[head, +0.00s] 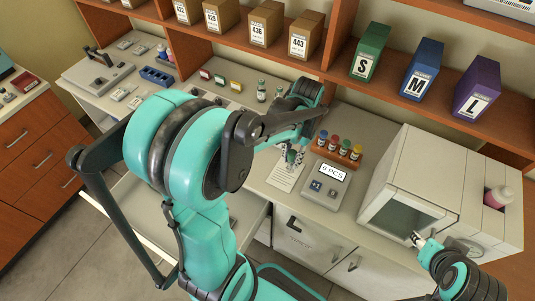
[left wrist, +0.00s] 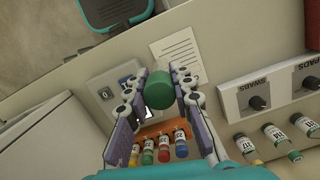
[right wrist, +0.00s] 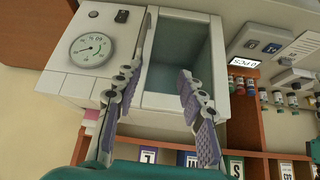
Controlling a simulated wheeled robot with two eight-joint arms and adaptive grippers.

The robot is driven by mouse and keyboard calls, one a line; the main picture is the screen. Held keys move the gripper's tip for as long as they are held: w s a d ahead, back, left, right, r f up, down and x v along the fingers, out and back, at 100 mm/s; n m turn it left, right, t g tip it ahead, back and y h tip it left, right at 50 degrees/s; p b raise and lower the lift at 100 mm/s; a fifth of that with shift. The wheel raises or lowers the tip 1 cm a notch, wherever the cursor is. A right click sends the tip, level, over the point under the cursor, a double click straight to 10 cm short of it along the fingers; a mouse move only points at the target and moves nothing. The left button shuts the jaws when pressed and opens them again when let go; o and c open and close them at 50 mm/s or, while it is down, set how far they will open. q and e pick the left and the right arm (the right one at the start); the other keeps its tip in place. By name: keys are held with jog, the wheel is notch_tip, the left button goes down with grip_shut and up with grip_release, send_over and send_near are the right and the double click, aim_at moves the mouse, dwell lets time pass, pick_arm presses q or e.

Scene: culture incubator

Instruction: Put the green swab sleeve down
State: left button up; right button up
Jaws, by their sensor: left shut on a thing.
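The green swab sleeve (left wrist: 158,92) is a short green cylinder between the fingers of my left gripper (left wrist: 158,84) in the left wrist view. The left gripper is shut on it. In the head view the left gripper (head: 292,155) hangs over the counter by the white sheet (head: 283,178), left of the vial rack. Whether the sleeve touches the counter cannot be told. My right gripper (right wrist: 160,86) is open and empty, in front of the incubator's window (right wrist: 180,55). It also shows at the lower right of the head view (head: 418,239).
A small counting device (head: 325,184) with a PCS display stands right of the sheet. Behind it is an orange rack (head: 344,160) of capped vials. The white incubator (head: 440,180) fills the right. Boxes line the shelf above.

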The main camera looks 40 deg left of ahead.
pick_arm(q)
jog(key=shift+s+a+f+b, duration=0.15)
jog(key=shift+a+f+b, duration=0.75)
jog(key=shift+a+f, duration=1.8)
jog(key=shift+s+a+f+b, duration=0.1)
jog(key=shift+a+f+b, duration=0.75)
jog(key=shift+a+f, duration=1.85)
jog(key=shift+a+r, duration=0.1)
jog(key=shift+r, duration=0.15)
pick_arm(e)
jog(key=f, duration=0.3)
jog(key=shift+s+f, duration=0.25)
jog(key=shift+s, duration=0.1)
pick_arm(q)
jog(key=shift+f, duration=0.1)
pick_arm(e)
jog(key=shift+f, duration=0.1)
pick_arm(q)
jog(key=shift+f, duration=0.15)
jog(key=o, duration=0.9)
jog(key=shift+r, duration=0.2)
